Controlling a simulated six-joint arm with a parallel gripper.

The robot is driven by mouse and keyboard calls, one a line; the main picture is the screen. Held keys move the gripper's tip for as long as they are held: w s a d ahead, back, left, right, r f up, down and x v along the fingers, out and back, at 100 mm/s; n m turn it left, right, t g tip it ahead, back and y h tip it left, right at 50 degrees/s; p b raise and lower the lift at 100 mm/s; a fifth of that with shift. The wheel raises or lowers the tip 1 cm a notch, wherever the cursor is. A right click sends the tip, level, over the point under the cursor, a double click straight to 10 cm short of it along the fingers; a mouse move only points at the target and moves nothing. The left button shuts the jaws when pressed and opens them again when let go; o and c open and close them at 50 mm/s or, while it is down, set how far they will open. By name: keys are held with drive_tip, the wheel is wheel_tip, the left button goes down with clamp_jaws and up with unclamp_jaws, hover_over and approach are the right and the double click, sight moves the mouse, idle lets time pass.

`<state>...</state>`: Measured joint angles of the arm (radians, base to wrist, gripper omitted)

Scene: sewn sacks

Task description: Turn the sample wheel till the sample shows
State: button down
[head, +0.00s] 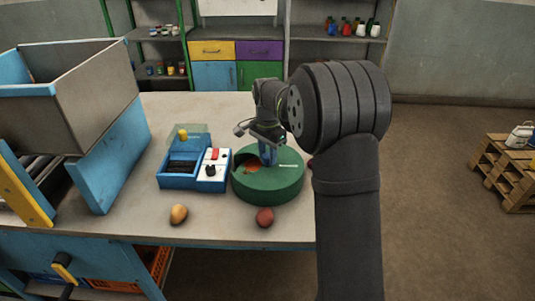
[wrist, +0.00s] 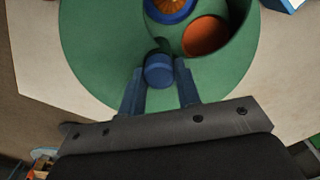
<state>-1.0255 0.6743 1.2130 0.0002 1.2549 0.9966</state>
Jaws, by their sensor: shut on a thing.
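The green round sample wheel (head: 285,187) stands on the table, right of centre. It also fills the top of the wrist view (wrist: 95,45). There a blue upright knob (wrist: 158,70) stands on it, and an orange-red oval opening or patch (wrist: 206,37) shows behind it to the right. A blue ring with an orange centre (wrist: 170,8) is cut by the top edge. My gripper (head: 267,160) reaches down onto the wheel. In the wrist view, my gripper's blue fingers (wrist: 160,84) stand either side of the knob, shut on it. What lies under the fingers is hidden.
A blue box with a white switch panel (head: 213,165) stands close left of the wheel. A yellow-orange lump (head: 178,214) and a dark red lump (head: 265,217) lie near the table's front edge. A large grey bin (head: 85,95) stands at the left.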

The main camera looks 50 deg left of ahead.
drive_tip(key=shift+m, duration=2.2)
drive_tip(key=c, duration=1.1)
unclamp_jaws()
drive_tip(key=shift+o, duration=0.2)
wheel_tip(320, 180, up, 18)
drive_tip(key=shift+f, duration=0.25)
drive_tip(key=shift+f, duration=0.15)
wheel_tip(320, 180, down, 17)
drive_tip(key=shift+f, duration=0.1)
